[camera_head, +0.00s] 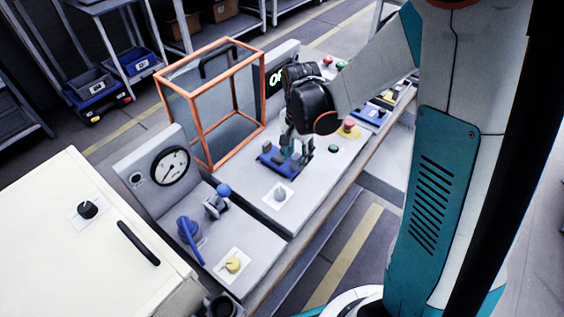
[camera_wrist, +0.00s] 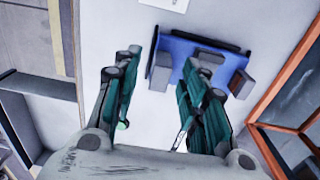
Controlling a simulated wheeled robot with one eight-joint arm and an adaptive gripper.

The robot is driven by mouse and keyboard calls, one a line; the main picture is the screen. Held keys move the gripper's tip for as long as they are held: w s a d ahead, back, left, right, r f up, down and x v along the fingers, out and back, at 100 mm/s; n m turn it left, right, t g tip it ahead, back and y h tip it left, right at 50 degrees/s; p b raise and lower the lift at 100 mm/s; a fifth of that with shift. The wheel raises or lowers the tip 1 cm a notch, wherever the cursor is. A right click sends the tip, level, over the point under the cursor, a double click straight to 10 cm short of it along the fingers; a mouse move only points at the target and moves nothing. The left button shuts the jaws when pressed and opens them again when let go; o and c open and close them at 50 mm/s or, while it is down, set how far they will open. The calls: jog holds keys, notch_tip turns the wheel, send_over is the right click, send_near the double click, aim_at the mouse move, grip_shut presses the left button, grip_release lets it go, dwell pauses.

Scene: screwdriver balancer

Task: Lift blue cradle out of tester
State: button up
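The blue cradle (camera_head: 271,166) sits on the grey tester top, beside the orange-framed guard. In the wrist view the blue cradle (camera_wrist: 200,52) shows as a blue plate with grey upright blocks and a dark bar along one edge. My gripper (camera_head: 297,158) is low over the tester, at the cradle's right side in the head view. In the wrist view my gripper (camera_wrist: 162,66) has its fingers spread with a gap between them. The right finger covers part of the cradle, and a grey block shows between the fingers. Contact cannot be told.
The orange-framed guard (camera_head: 213,105) stands close behind the cradle. A grey knob (camera_head: 280,194) is in front. A gauge panel (camera_head: 170,166) with blue levers is at left. A red button (camera_head: 349,123) and another blue piece (camera_head: 371,114) are at right.

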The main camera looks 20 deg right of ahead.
notch_tip(320, 180, down, 3)
jog(key=shift+r+b, duration=0.1)
jog(key=shift+b, duration=0.25)
jog(key=shift+r, duration=0.1)
jog(key=shift+c, duration=0.3)
grip_shut()
jog(key=shift+w+r, duration=0.1)
notch_tip(320, 180, up, 25)
jog(key=p, duration=1.1)
